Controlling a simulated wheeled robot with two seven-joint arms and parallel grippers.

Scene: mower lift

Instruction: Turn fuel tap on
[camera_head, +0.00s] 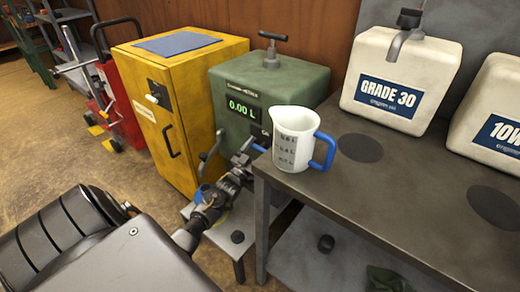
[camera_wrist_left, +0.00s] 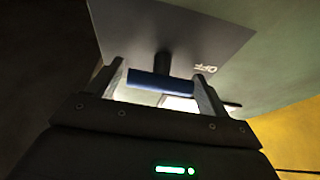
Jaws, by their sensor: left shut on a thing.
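In the left wrist view, the fuel tap shows as a blue bar (camera_wrist_left: 162,80) on a dark stem, in front of a dark plate (camera_wrist_left: 175,35) with the word "OFF" at its right. My left gripper (camera_wrist_left: 162,84) is shut on this bar, one finger at each end. In the head view, my left gripper (camera_head: 246,161) is at the lower front of the green metering cabinet (camera_head: 262,80), whose display reads 0.00 L. The tap is mostly hidden there by the gripper and the jug. My right gripper is not in view.
A white jug (camera_head: 292,150) with a blue handle stands at the near left corner of the grey bench (camera_head: 385,178), close beside my left gripper. Oil containers (camera_head: 400,60) stand behind it. A yellow cabinet (camera_head: 190,105) is left of the green one. Floor is open at left.

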